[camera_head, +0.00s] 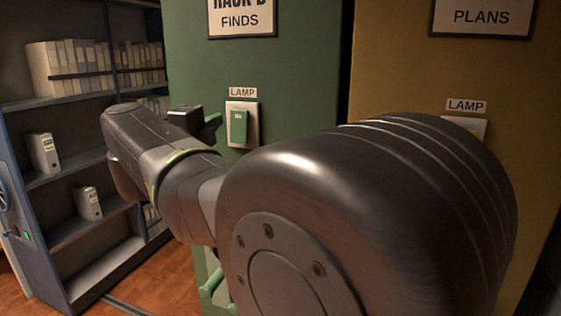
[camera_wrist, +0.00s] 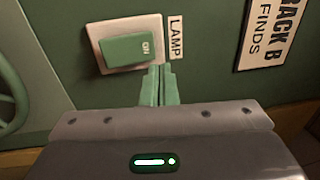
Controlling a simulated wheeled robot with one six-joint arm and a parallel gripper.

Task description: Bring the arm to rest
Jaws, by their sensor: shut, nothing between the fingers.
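My arm stretches across the head view, its large dark joint hiding much of the right side. My gripper (camera_wrist: 158,86) shows in the wrist view with its two green fingers together and nothing between them. The fingertips are close to the lower edge of a green lamp switch (camera_wrist: 125,49) marked ON; I cannot tell whether they touch it. In the head view the switch (camera_head: 239,128) sits in a pale plate on the green panel (camera_head: 290,90), under a LAMP label (camera_head: 243,92). There my gripper (camera_head: 213,122) is partly hidden behind my wrist.
Open shelves (camera_head: 110,200) with several binders stand at the left. A mustard panel (camera_head: 400,70) with a PLANS sign (camera_head: 481,17) is at the right, its own lamp switch mostly hidden by my arm. A green wheel (camera_wrist: 10,95) is at the wrist view's left edge.

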